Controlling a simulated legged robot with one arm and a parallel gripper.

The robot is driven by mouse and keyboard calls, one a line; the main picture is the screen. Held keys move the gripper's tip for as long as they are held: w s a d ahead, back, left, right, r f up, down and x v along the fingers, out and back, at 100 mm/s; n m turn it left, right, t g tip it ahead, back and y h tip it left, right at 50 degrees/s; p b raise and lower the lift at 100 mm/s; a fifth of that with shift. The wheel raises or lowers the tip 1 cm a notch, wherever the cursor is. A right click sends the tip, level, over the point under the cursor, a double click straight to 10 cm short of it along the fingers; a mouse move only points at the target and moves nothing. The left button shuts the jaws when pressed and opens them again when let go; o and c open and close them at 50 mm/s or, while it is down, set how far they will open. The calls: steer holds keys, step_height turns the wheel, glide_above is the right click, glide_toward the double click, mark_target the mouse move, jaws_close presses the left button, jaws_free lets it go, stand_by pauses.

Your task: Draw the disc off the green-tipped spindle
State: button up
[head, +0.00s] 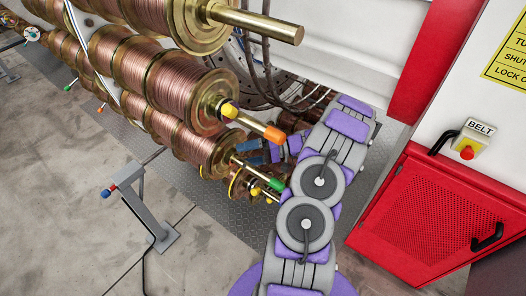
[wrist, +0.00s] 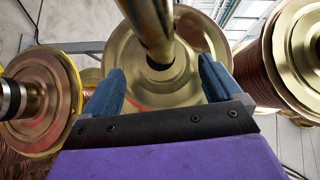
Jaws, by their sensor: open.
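The green-tipped spindle (head: 258,176) juts right and down from a copper-wound spool in the head view. A brass disc (head: 230,152) is at the spool's end, around the spindle's base. My gripper (head: 264,157) shows beside this spindle, partly hidden by my arm. In the wrist view my gripper (wrist: 161,70) is open, its two blue fingers apart with nothing held. A brass disc (wrist: 125,50) lies beyond the fingertips, with a brass spindle (wrist: 150,22) running from its centre toward the camera. That spindle's tip is out of the wrist view, so its colour does not show.
An orange-tipped spindle (head: 262,128) with a yellow piece at its base lies just above. A thick brass spindle (head: 262,24) juts out higher up. Other spools flank the fingers at left (wrist: 40,95) and right (wrist: 298,50). A red cabinet (head: 425,215) stands right.

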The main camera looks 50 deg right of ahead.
steer(key=shift+x, duration=1.4)
steer(key=shift+s+d, duration=0.15)
steer(key=shift+d, duration=0.05)
steer(key=shift+c, duration=0.8)
steer(key=shift+a, duration=0.25)
steer(key=c, duration=0.6)
steer(key=shift+d, duration=0.1)
steer(key=c, duration=0.8)
steer(key=s+b, duration=0.2)
steer(key=s, duration=0.7)
steer(key=shift+d+r+b, duration=0.15)
steer(key=shift+d+b, duration=0.15)
steer(key=shift+b, duration=0.1)
steer(key=shift+s, duration=0.15)
